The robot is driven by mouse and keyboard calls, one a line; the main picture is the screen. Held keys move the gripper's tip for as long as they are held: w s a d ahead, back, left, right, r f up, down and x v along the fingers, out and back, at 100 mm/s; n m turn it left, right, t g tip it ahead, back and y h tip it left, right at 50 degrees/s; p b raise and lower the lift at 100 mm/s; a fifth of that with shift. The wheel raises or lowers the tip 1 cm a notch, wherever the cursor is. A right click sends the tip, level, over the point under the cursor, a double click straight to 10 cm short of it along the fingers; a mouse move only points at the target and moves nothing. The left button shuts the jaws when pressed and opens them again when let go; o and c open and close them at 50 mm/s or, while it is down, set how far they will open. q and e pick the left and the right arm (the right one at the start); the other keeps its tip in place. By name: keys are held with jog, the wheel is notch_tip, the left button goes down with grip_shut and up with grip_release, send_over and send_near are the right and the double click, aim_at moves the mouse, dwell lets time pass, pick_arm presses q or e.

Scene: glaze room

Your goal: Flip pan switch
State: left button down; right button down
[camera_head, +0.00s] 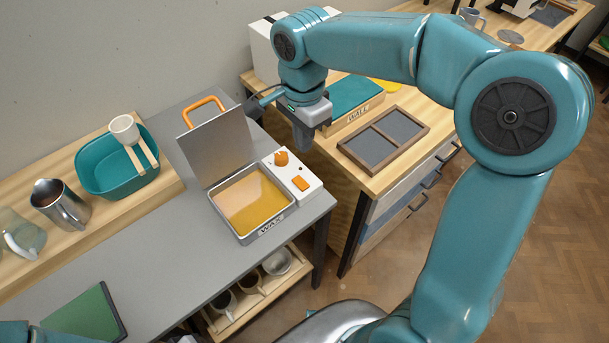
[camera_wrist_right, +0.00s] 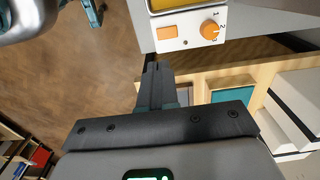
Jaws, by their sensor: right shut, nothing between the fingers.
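The pan (camera_head: 262,229) is a square metal tray of amber liquid on the grey table, its lid (camera_head: 218,150) standing open with an orange handle. On its right is a white control panel (camera_head: 292,172) with an orange knob (camera_head: 281,158) and an orange rocker switch (camera_head: 300,183). In the right wrist view the switch (camera_wrist_right: 167,32) and knob (camera_wrist_right: 209,29) show beyond the fingertips. My right gripper (camera_head: 303,145) is shut and empty, pointing down above and behind the panel, apart from it. Which way the switch is tipped I cannot tell. My left gripper is out of view.
A teal basin (camera_head: 110,170), a metal pitcher (camera_head: 62,204) and a glass jug (camera_head: 20,236) stand at left. A green board (camera_head: 87,313) lies in front. A divided wooden tray (camera_head: 384,138) sits on the right cabinet. Mugs (camera_head: 250,282) stand on a low shelf.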

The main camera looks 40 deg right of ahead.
aim_at(304, 186)
notch_tip(304, 186, down, 14)
jog(key=shift+r, duration=0.15)
dwell(0.4)
jog(key=shift+d+f+b, duration=0.1)
jog(key=shift+f+b, duration=0.3)
jog(key=shift+b, duration=0.35)
jog(key=shift+s+r, duration=0.1)
jog(key=shift+r, duration=0.15)
jog(key=shift+p, duration=0.3)
